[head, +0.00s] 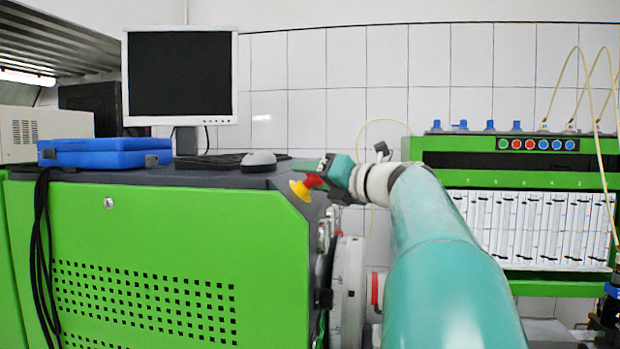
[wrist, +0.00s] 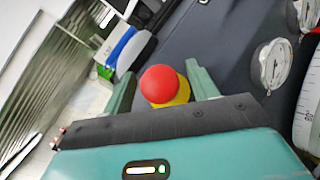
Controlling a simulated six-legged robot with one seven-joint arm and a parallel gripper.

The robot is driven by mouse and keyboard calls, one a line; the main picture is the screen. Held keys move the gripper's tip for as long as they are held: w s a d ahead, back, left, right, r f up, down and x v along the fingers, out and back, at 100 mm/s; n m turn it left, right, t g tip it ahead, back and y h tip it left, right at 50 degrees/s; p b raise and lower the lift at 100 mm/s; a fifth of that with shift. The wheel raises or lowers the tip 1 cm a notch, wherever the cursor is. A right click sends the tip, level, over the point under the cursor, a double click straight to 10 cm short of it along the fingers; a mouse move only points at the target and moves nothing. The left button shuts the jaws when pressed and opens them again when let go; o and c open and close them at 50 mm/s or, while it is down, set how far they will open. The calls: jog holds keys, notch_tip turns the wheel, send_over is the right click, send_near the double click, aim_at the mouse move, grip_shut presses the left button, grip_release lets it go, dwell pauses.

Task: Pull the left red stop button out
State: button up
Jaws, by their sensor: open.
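The red stop button (head: 312,181) sticks out of the green cabinet's sloped dark panel on a yellow base (head: 300,190). In the wrist view the round red head (wrist: 161,84) lies between the two green fingers, with the yellow base (wrist: 180,93) partly showing behind it. My gripper (head: 323,178) is open at the button, and its fingers stand one on each side of the head. In the wrist view my gripper (wrist: 160,76) shows a gap on both sides of the red head. The fingers look apart from it.
Round gauges (wrist: 273,63) sit on the dark panel beside the button. A mouse (head: 259,160), keyboard (head: 212,161), monitor (head: 180,76) and blue case (head: 105,152) are on the cabinet top. A green test rack (head: 510,150) with hoses stands at the right.

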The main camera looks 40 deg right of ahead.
jog(key=shift+c, duration=0.2)
grip_shut()
jog(key=shift+s+d+r, duration=0.4)
jog(key=shift+s+r, duration=0.1)
jog(key=shift+r, duration=0.1)
jog(key=shift+o, duration=0.2)
grip_release()
jog(key=s+d, duration=0.1)
jog(key=s, duration=1.2)
jog(key=shift+s+d, duration=0.3)
jog(key=shift+s, duration=0.05)
